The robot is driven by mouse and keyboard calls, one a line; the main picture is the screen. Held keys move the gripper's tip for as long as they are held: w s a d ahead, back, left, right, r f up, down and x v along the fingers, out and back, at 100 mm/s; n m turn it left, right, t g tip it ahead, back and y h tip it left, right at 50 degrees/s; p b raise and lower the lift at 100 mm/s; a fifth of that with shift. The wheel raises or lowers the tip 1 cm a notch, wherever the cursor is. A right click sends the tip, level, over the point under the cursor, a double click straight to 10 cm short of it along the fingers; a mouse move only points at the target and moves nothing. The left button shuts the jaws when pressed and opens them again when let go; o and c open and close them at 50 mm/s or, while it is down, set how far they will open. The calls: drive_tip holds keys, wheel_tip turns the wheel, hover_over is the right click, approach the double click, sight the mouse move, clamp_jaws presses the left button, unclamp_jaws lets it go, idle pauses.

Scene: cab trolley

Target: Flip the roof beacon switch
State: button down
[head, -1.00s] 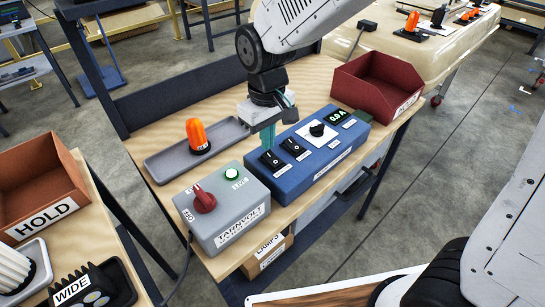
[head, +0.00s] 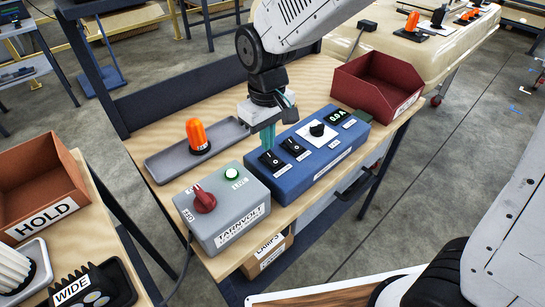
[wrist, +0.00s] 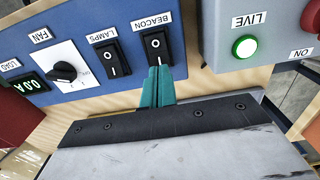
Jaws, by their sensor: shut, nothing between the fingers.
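The blue panel box (head: 325,160) stands on the wooden trolley top. In the wrist view it carries a black rocker switch labelled BEACON (wrist: 155,46), with a LAMPS rocker (wrist: 111,57) beside it. My gripper (head: 268,140) points down at the beacon rocker (head: 271,160), its teal fingers shut with nothing between them. In the wrist view the fingertips (wrist: 158,70) are at the rocker's lower end; I cannot tell whether they touch it. An orange beacon lamp (head: 196,136) stands in a grey tray.
A grey box (head: 225,212) with a red knob and a lit green LIVE lamp (wrist: 245,46) stands close beside the panel. The panel also has a FAN knob (wrist: 62,71) and a 0.0 A or similar display (wrist: 30,84). A red bin (head: 375,85) stands behind.

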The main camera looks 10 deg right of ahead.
sight(268, 153)
drive_tip(key=shift+f, duration=1.1)
idle(0.4)
drive_tip(key=shift+r, duration=3.55)
